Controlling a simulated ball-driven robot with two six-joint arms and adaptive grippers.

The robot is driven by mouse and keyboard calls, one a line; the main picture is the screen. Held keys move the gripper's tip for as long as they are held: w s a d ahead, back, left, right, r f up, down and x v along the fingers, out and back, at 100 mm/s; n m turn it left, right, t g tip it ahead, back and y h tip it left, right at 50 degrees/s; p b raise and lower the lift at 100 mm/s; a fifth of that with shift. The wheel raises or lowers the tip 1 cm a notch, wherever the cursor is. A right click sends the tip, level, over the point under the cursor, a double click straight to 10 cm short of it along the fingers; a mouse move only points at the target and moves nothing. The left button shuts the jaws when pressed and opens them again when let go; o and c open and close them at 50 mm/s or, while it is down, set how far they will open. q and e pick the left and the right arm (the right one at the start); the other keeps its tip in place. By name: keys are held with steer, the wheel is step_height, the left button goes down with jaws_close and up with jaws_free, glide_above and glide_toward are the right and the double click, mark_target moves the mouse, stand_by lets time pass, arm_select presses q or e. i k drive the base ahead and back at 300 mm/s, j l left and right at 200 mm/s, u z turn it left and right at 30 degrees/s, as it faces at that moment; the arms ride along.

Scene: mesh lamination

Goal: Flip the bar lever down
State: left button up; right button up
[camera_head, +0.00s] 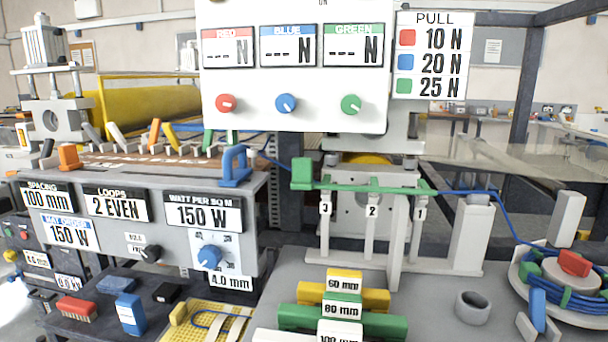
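No part is labelled as the bar lever, so I cannot tell for sure which one it is. A green bar (372,188) lies level across posts numbered 3, 2 and 1, with a green block (302,173) standing up at its left end. A blue bent handle (235,166) stands upright at the right end of the grey control box. Neither of my grippers is in view.
A white panel (292,88) with red, blue and green knobs hangs above. Green and yellow gauge blocks (372,298) and a grey ring (472,307) lie on the front bench. A blue cable (492,200) runs right to a reel (562,283). The grey control box (120,255) stands left.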

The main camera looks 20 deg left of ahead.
mark_target(170, 132)
steer(key=u, duration=1.4)
